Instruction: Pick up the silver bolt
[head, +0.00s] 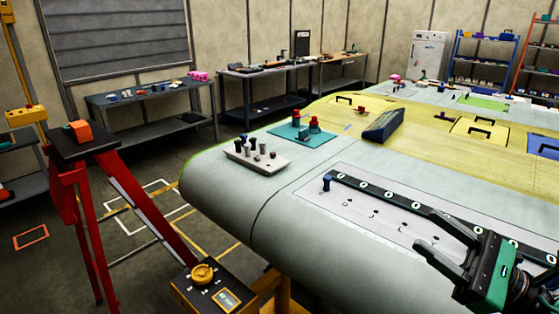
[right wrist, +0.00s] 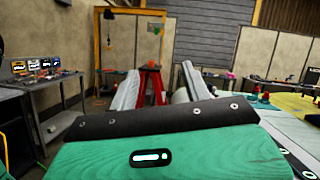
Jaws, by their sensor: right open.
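A pale tray (head: 280,166) stands on the wing near its rounded left end. Several small upright bolts or pins stand in it, some dark and some greyish; they are too small for me to tell surely which is the silver bolt. My right gripper (head: 420,230) is open and empty over the right front of the wing, well apart from the tray. Its two fingers also show in the right wrist view (right wrist: 160,85), spread apart with nothing between them. My left gripper is not in view.
A teal mat (head: 290,132) with red-topped items and a dark blue block (head: 383,125) lie behind. A red stand (head: 90,220) is left of the wing.

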